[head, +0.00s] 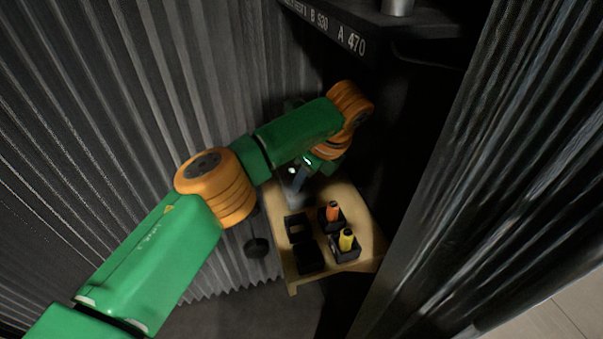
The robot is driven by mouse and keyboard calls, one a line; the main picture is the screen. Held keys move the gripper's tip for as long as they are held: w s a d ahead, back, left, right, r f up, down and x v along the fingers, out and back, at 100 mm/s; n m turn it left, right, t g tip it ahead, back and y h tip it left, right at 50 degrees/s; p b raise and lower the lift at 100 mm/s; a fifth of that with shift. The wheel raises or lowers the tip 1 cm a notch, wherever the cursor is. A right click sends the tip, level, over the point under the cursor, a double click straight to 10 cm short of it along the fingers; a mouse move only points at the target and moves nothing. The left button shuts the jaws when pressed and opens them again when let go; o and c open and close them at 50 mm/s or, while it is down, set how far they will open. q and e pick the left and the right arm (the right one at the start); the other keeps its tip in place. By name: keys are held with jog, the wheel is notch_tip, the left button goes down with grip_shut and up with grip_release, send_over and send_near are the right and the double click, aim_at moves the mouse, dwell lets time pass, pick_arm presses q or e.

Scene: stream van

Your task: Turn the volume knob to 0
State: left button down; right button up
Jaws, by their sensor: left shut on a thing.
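My left arm comes in from the lower left and reaches over a small wooden table. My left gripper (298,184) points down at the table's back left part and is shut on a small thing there. That thing, which I take to be the volume knob, is mostly hidden by the gripper and arm. Its pointer and markings cannot be read from here. My right gripper is out of view.
The wooden table (368,222) carries black holders, one with an orange item (333,211) and one with a yellow item (346,240). Grey curtains (110,110) hang to the left and right. A dark shelf (345,22) with white lettering is above.

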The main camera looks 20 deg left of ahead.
pick_arm(q)
jog(key=shift+n+g+p, duration=0.4)
jog(key=shift+n+p, duration=0.6)
jog(key=shift+n, duration=0.2)
jog(key=c, duration=0.8)
grip_release()
jog(key=shift+w, duration=0.1)
jog(key=p+v, duration=0.7)
jog(key=p, duration=0.1)
jog(key=shift+d, duration=0.1)
